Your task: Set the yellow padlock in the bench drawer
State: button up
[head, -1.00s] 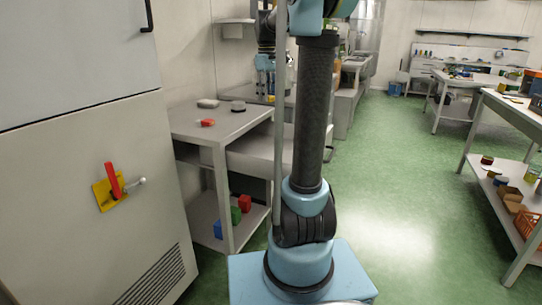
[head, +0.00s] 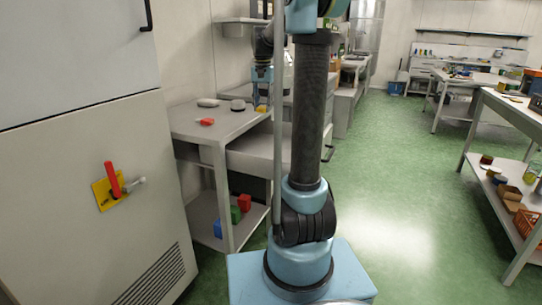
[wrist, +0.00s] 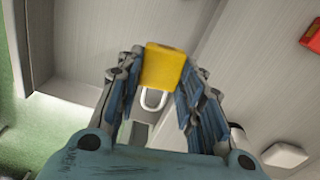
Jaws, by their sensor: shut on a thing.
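The yellow padlock (wrist: 163,68) is held between the fingertips of my gripper (wrist: 162,75), with its pale shackle showing toward the palm in the wrist view. In the head view my gripper (head: 262,92) is shut on it above the right part of the bench, and a bit of yellow padlock (head: 261,108) shows below the fingers. The bench drawer (head: 254,158) is pulled out on the bench's right side, partly hidden behind my arm. In the wrist view the open drawer (wrist: 85,35) shows at the left, its inside looking empty where visible.
Coloured blocks lie on the lower shelf. A grey cabinet (head: 70,180) stands at the left. The green floor at right is clear.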

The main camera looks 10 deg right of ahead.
aim_at(263, 151)
jog(key=shift+w+f+m, duration=0.1)
jog(key=shift+f+m, duration=0.15)
jog(key=shift+m, duration=0.45)
jog(key=shift+f, duration=0.3)
notch_tip(263, 151, down, 18)
jog(key=shift+r, duration=0.25)
jog(key=o, duration=0.8)
jog(key=shift+o, duration=0.2)
notch_tip(263, 151, up, 12)
